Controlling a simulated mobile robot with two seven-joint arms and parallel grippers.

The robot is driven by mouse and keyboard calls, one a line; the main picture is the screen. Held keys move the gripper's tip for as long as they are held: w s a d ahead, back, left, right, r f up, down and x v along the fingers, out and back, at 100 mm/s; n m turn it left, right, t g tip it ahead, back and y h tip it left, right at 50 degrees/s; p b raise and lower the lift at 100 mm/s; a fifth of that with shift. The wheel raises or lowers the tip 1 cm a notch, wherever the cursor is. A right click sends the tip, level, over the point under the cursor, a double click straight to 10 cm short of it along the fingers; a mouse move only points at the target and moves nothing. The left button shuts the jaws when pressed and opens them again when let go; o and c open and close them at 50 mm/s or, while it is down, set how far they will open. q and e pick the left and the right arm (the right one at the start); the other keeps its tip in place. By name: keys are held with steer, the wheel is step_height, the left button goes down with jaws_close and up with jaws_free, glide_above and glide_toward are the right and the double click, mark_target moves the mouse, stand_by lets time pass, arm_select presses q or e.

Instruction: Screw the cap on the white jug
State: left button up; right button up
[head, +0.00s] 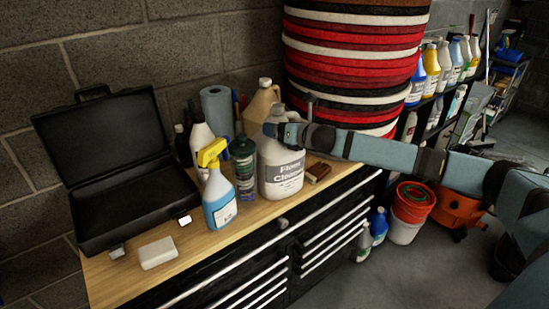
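The white jug (279,180), with a grey label, stands upright on the wooden workbench top (137,271), near its right part. My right arm comes in from the right, and its gripper (276,130) is at the jug's upper part, covering some of its handle and neck area. I cannot tell whether the fingers touch the jug, or whether they are open or shut. I cannot make out the jug's cap, and the mouth is partly hidden. My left gripper is not in view.
A green bottle (244,167) and a blue spray bottle with a yellow head (218,201) stand left of the jug. A tan jug (260,103) is behind. A brown block (318,171) lies right.

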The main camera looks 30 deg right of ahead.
steer(key=shift+r, duration=0.25)
